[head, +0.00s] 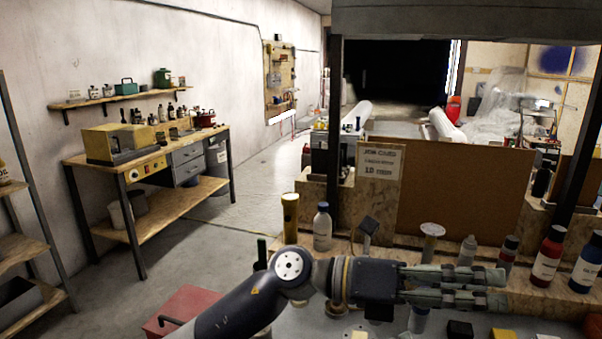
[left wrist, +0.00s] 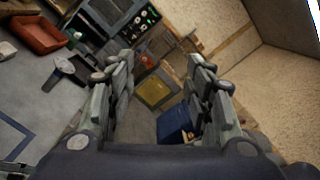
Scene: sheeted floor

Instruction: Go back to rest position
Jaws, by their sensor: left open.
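My left arm comes in from the lower left in the head view. Its gripper (head: 500,288) is stretched out to the right above the grey work surface, in front of the low wooden shelf with bottles. In the left wrist view the two fingers of this gripper (left wrist: 158,66) stand well apart with nothing between them that they hold. My right gripper is in neither view.
A red box (head: 186,308) is at lower left. Open floor (head: 235,215) lies left.

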